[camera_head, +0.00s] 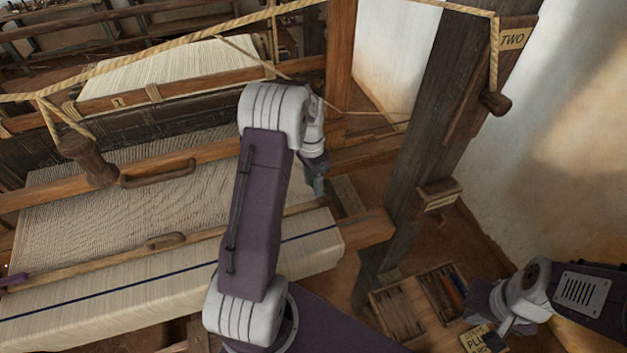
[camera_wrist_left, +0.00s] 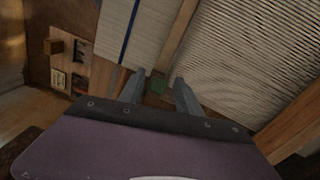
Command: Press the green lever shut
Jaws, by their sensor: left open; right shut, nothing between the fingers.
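In the head view my left gripper (camera_head: 318,178) points down over the right end of the loom, and I cannot make out the green lever there. My right gripper (camera_head: 492,334) is shut and empty at the lower right, by the shuttle box.
Cloth with a blue stripe (camera_head: 150,278) is rolled at the loom's front. A dark post (camera_head: 431,120) with a "TWO" sign (camera_head: 514,38) stands right. A rope (camera_head: 170,48) with a wooden handle (camera_head: 86,160) hangs left. A wooden box (camera_head: 398,310) lies low on the right.

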